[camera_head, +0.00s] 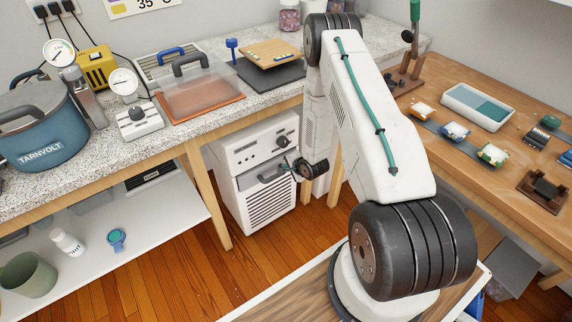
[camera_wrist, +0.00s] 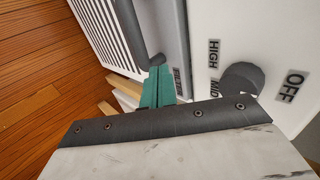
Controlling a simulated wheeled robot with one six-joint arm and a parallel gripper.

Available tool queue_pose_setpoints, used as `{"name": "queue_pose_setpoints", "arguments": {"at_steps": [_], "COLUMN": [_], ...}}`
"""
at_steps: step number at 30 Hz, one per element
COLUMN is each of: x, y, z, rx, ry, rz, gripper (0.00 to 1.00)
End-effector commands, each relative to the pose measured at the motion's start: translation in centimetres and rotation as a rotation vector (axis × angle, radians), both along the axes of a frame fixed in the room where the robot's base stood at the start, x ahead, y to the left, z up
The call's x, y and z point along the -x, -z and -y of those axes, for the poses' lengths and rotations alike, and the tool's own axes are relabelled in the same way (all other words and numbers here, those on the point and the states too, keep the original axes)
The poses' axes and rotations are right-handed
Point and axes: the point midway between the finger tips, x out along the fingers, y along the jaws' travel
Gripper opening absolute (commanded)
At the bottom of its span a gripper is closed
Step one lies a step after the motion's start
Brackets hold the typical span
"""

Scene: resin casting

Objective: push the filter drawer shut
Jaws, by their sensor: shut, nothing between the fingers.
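The filter drawer (camera_head: 249,185) is the lower white front of a white unit under the counter, with a dark bar handle (camera_head: 271,179) and a dark slotted grille. In the wrist view the handle (camera_wrist: 124,35) and a small upright label show close by. How far the drawer stands out is hard to tell. My gripper (camera_head: 287,164) is at the unit's front, near the right end of the handle. Its teal fingers (camera_wrist: 157,88) are shut and empty, pointing at the drawer front beside the handle's end. Whether they touch it is unclear.
A dark knob (camera_wrist: 242,78) marked OFF, MID and HIGH sits on the panel beside the drawer. Wooden table legs (camera_head: 205,190) stand left of the unit. The wooden floor (camera_head: 180,270) in front is clear. A low white shelf (camera_head: 150,225) lies at left.

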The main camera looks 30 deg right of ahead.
Motion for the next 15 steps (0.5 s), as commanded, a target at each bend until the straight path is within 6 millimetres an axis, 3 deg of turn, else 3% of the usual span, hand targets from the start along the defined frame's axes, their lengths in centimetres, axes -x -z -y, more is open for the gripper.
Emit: {"name": "queue_pose_setpoints", "arguments": {"at_steps": [6,15], "x": [3.3,5.9], "y": [-2.8,-5.2], "z": [1.0,1.0], "rx": [-0.001,0.000], "ry": [0.012,0.010], "rz": [-0.001,-0.001], "gripper": [0.00,0.00]}}
